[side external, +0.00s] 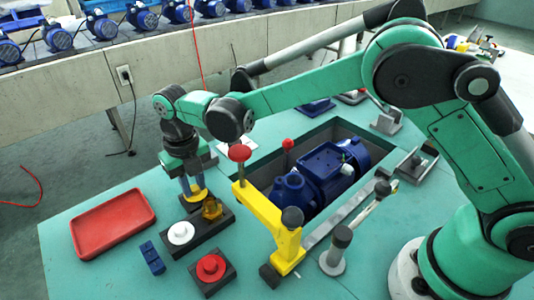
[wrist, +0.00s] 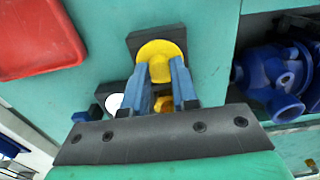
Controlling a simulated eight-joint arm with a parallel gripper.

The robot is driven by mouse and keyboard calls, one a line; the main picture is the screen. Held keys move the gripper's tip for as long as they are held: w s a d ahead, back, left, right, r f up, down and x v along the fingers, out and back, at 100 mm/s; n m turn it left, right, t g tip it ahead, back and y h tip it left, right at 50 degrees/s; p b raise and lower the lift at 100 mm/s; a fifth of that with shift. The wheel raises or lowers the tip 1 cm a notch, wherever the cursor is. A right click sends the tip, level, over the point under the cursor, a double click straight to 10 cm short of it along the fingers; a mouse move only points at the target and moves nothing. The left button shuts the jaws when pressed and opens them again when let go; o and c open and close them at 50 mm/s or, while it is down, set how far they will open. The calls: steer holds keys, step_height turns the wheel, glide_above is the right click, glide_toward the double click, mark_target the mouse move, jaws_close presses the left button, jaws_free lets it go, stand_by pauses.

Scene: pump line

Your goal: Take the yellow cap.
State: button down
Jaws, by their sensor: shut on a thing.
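The yellow cap (side external: 200,194) is at a dark square block (side external: 187,206), left of the pump recess. My gripper (side external: 188,188) comes down from above with its blue fingers at the cap. In the wrist view, the round yellow cap (wrist: 160,56) lies between the two finger ends, and my gripper (wrist: 160,70) is shut on it. The dark block (wrist: 134,40) shows behind the cap. I cannot tell whether the cap touches the block or is slightly above it.
A white cap (side external: 181,232) and an amber piece (side external: 212,209) stand close in front. A red cap (side external: 211,267), blue block (side external: 152,258) and red tray (side external: 112,222) are nearby. A yellow bracket (side external: 265,218) and blue pump (side external: 325,172) stand to the right.

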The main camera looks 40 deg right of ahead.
mark_target(194, 188)
steer(key=shift+r, duration=0.35)
steer(key=shift+r, duration=2.15)
